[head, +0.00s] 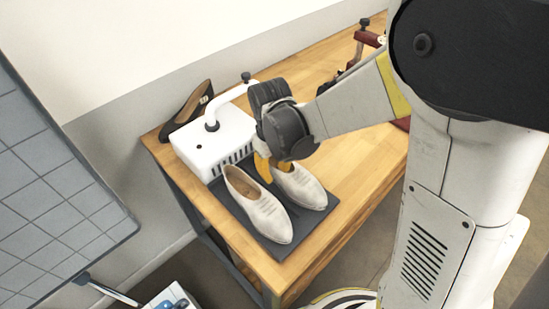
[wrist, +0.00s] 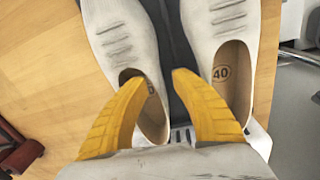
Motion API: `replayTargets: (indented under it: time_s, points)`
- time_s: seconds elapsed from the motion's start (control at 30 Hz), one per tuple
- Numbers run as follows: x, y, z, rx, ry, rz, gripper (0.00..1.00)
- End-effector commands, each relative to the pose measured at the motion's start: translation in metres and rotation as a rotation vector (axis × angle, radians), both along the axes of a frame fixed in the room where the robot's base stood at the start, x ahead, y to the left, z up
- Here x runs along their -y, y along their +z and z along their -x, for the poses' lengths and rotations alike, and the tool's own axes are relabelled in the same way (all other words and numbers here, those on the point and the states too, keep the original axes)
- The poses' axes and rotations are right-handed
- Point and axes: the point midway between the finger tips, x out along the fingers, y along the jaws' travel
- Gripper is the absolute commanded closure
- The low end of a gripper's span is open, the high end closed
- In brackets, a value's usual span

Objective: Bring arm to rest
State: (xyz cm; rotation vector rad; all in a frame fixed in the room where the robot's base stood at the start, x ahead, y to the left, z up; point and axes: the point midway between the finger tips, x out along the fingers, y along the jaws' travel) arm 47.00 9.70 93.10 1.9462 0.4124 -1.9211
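A pair of white shoes rests side by side on a dark mat (head: 277,247) on the wooden table. The left shoe (head: 262,211) is clear in the head view; the right shoe (head: 305,187) has its heel partly hidden by my gripper (head: 270,168).
A white vented box (head: 207,143) with a curved pipe stands behind the shoes, a dark shoe (head: 188,108) beside it. A red clamp-like object (head: 369,38) is at the table's far end. A grey grid panel (head: 50,190) is at left. The table (head: 345,150) is bare right of the shoes.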

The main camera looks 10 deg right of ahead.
Motion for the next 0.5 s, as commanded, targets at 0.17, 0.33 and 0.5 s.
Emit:
replayTargets:
  time_s: [0.17, 0.33, 0.5]
  points:
    - [-0.002, 0.041, 0.002, 0.000, 0.000, 0.000, 0.69]
    - [-0.004, 0.075, 0.003, 0.000, 0.000, 0.000, 0.69]
    - [-0.005, 0.094, 0.003, 0.000, 0.000, 0.000, 0.69]
